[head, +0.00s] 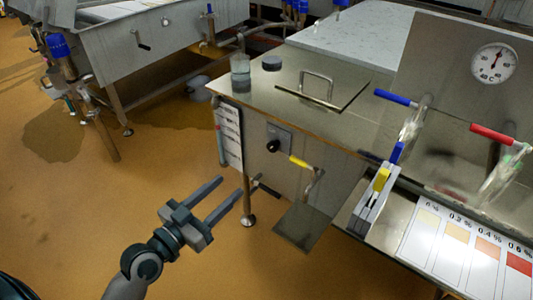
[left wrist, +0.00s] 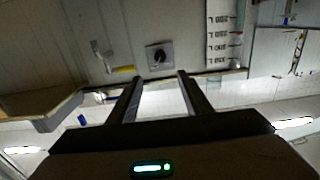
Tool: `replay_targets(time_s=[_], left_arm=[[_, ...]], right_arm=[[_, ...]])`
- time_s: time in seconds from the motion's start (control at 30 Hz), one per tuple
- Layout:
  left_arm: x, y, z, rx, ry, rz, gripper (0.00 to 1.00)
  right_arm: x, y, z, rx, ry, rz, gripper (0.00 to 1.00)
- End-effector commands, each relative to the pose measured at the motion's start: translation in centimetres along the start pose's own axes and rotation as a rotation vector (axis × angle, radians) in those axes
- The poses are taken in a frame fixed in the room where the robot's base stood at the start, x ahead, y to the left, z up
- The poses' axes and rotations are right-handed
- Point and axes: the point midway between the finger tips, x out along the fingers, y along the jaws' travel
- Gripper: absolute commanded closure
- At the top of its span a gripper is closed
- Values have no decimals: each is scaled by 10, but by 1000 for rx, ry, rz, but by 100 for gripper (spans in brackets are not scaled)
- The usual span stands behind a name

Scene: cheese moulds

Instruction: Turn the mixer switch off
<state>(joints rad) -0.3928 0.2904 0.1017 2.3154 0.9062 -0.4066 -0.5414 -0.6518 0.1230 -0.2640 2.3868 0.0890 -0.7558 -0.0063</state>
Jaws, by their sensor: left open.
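The mixer switch is a black round knob (head: 273,146) on a grey square plate, on the front panel of the steel vat. It also shows in the left wrist view (left wrist: 159,56), just beyond the fingertips and between them. The knob's exact setting is too small to read. My left gripper (head: 229,186) is open and empty, below and left of the switch in the head view, apart from it. Its two fingers point toward the panel, and they show in the left wrist view (left wrist: 160,76). My right gripper is not in view.
A yellow-handled valve (head: 300,161) is right of the switch, and a label strip (head: 229,133) is left of it. A glass beaker (head: 240,74) stands on the vat's top. A colour chart (head: 470,240) lies at lower right.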

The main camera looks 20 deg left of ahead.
Motion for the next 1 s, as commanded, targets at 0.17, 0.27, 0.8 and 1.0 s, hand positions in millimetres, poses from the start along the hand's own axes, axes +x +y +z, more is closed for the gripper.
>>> replay_targets(time_s=[0.17,0.27,0.8,1.0], left_arm=[[8,0,0,-1,1,-2,55],[16,0,0,-2,2,-2,55],[97,0,-1,-3,3,-2,55],[132,0,0,-3,2,-1,55]], right_arm=[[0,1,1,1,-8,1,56],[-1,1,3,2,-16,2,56],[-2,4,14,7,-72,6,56],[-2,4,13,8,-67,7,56]])
